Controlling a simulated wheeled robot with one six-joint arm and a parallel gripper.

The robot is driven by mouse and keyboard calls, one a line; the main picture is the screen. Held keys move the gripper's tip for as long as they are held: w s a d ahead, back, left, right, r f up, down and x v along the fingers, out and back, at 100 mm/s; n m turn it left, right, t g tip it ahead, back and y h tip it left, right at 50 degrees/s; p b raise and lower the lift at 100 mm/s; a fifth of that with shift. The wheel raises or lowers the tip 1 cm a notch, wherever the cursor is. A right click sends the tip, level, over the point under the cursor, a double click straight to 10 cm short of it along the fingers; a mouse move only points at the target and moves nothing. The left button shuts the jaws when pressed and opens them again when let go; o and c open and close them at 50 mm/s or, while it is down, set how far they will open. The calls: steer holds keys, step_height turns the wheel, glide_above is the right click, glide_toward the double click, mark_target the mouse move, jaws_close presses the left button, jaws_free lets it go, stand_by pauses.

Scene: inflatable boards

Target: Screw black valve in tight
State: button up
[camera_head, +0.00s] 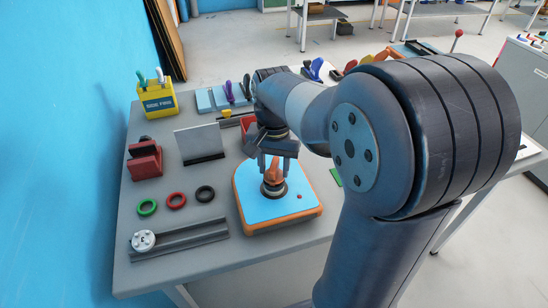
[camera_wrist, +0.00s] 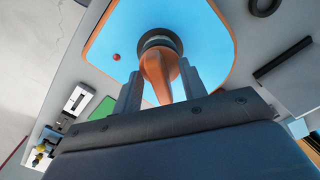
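The valve has a black ring-shaped base with an orange handle (camera_head: 273,172) rising from it. It stands on the blue inflatable board (camera_head: 252,203) with an orange edge, near the table's front. In the wrist view the orange handle (camera_wrist: 157,68) points up toward my gripper, with the black ring (camera_wrist: 160,38) behind it. My gripper (camera_head: 273,157) is right above the valve, pointing down. In the wrist view its two fingers (camera_wrist: 161,88) stand on either side of the handle, apart, with gaps beside the handle's narrow end. The thread under the ring is hidden.
Green (camera_head: 147,207), red (camera_head: 176,200) and black (camera_head: 205,193) rings lie left of the board. A grey rail (camera_head: 190,236) with a white round part (camera_head: 143,240) lies in front. A red block (camera_head: 145,162) and yellow box (camera_head: 157,101) stand farther back. My arm covers the right side.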

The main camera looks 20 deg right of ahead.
steer(key=shift+c, duration=0.3)
jaws_close()
stand_by(0.5)
steer(key=shift+m+p, duration=0.5)
steer(key=shift+m, duration=1.2)
steer(key=shift+r+m+p, duration=0.1)
steer(key=shift+m+p, duration=0.3)
steer(key=shift+m, duration=1.4)
